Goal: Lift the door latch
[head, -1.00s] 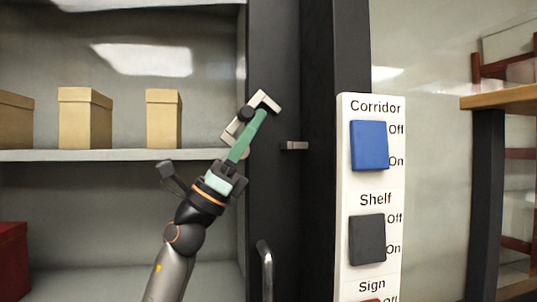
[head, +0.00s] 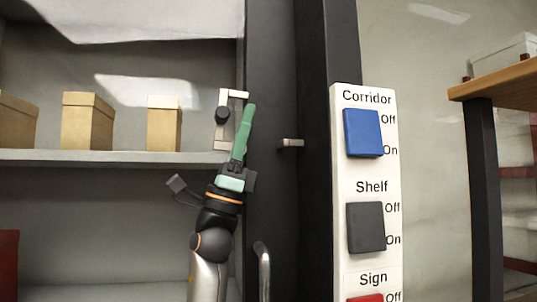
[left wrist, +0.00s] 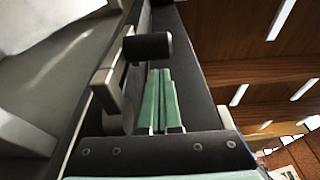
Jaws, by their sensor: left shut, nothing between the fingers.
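The door latch (head: 222,136) is a pale bar with a black knob (head: 222,115) and a bent top end, on the dark door frame edge. It stands about upright. My left gripper (head: 249,108) has green fingers, shut and empty, pointing up just right of the knob. In the left wrist view the closed fingers (left wrist: 160,88) lie beside the black knob (left wrist: 150,47) and the latch bar (left wrist: 108,88). I cannot tell whether they touch it. A small metal catch (head: 291,143) sticks out to the right of the latch. My right gripper is out of view.
A vertical metal handle (head: 263,272) is below on the door. A white switch panel (head: 392,170) with blue and dark rockers stands to the right. Several tan boxes (head: 88,122) sit on a shelf (head: 110,158) to the left. A wooden table (head: 500,78) is far right.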

